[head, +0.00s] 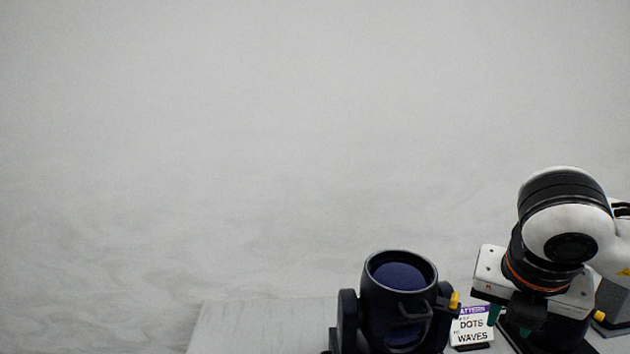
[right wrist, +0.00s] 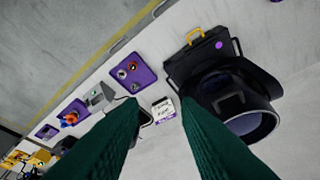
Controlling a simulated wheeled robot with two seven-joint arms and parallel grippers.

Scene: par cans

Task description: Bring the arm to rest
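My right gripper (head: 510,322) is at the lower right of the head view, beside the par can and the sign. In the right wrist view its two green fingers (right wrist: 158,106) are spread apart with nothing held between them. A dark par can (head: 400,302) with a blue lens stands left of the gripper; it also shows at the right of the right wrist view (right wrist: 238,98). My left gripper is out of view.
The pale table (head: 260,325) is bare left of the par can. In the right wrist view, purple trays with small parts (right wrist: 133,75) (right wrist: 70,115), a small grey device (right wrist: 100,97) and yellow items (right wrist: 38,158) lie to the left. A yellow floor line runs beyond the table edge.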

